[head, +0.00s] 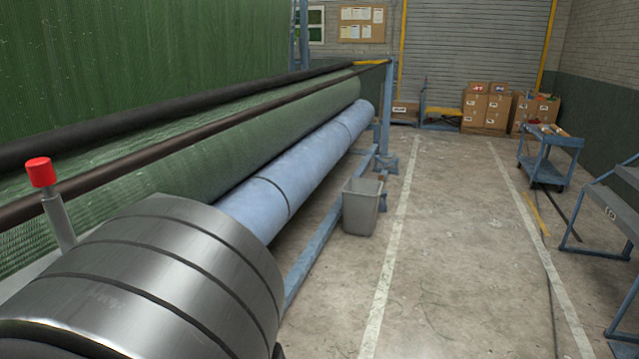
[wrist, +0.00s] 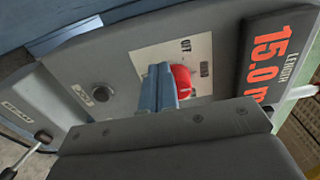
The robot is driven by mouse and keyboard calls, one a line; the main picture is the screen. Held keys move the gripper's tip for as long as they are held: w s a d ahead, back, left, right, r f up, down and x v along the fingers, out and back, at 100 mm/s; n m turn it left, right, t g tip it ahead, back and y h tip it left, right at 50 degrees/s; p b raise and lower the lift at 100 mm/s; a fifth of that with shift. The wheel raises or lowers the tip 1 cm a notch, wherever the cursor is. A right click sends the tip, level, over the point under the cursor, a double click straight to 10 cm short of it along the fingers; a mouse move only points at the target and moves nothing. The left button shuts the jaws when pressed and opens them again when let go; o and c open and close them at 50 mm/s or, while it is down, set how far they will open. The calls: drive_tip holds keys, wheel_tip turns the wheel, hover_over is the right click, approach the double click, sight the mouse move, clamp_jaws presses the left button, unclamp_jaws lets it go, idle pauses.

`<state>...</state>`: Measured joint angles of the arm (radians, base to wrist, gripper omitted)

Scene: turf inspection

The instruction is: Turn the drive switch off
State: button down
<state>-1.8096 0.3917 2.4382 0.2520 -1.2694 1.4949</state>
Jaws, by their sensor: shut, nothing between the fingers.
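In the wrist view, a red drive switch (wrist: 183,80) sits on a white plate (wrist: 147,55) on a grey control panel (wrist: 75,65). The plate reads OFF above the switch, and a smaller dark mark lies to its right. My gripper (wrist: 159,68) is shut and empty, with its blue-grey fingers just left of the red switch and covering part of it. I cannot tell whether the fingers touch the switch, or which way it points. The head view shows neither the switch nor my gripper.
A length display (wrist: 268,55) reading 15.0 is right of the switch, and a black button (wrist: 103,94) is to its left. In the head view, a blue roll (head: 300,180), a grey bin (head: 360,205) and a blue cart (head: 548,155) stand around clear floor.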

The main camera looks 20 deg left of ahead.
drive_tip(key=d, duration=0.6)
idle(0.3)
drive_tip(key=a+r, duration=0.3)
drive_tip(key=a, duration=0.3)
drive_tip(key=shift+w, duration=0.15)
idle(0.7)
drive_tip(key=shift+w+f, duration=0.15)
idle(0.4)
drive_tip(key=shift+f, duration=1.05)
drive_tip(key=shift+f, duration=0.2)
idle(0.4)
